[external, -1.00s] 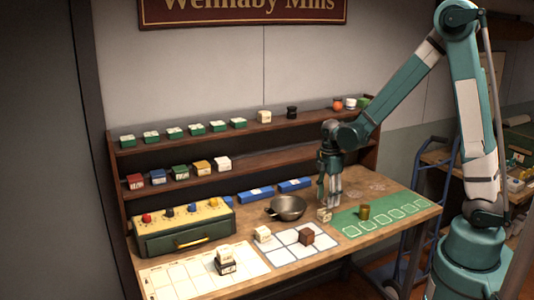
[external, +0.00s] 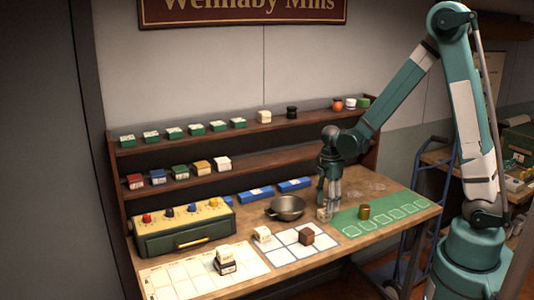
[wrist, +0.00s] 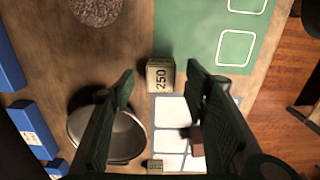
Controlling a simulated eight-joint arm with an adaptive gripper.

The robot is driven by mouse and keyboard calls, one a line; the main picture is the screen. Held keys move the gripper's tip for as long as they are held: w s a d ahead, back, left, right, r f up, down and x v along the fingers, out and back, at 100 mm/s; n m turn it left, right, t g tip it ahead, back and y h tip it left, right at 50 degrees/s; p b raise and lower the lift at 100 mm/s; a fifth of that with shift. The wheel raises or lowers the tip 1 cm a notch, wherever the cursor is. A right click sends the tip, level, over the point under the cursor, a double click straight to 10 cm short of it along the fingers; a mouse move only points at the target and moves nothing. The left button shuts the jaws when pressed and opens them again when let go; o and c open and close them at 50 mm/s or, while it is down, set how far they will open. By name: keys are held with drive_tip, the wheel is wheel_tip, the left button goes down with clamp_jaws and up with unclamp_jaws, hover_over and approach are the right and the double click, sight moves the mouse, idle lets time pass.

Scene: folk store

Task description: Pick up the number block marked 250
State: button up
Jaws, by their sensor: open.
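The number block marked 250 (wrist: 160,76) is a small cream cube with dark digits. It lies on the table between the bowl and the green mat, and also shows in the external view (external: 322,214), beside my fingertips. My gripper (external: 332,204) points down, low over the table. In the wrist view my gripper (wrist: 161,78) is open, with the block showing in the gap between its two fingers. I cannot tell whether the fingertips are level with the block.
A metal bowl (external: 287,208) stands left of the block. A white grid card (external: 285,252) holds a cream block (external: 262,234) and a brown block (external: 306,237). The green mat (external: 383,228) with a brass cylinder (external: 364,211) lies to the right. Blue boxes (external: 294,185) stand behind.

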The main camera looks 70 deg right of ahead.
drive_tip(key=shift+f, duration=2.6)
drive_tip(key=shift+c, duration=0.4)
drive_tip(key=c, duration=0.9)
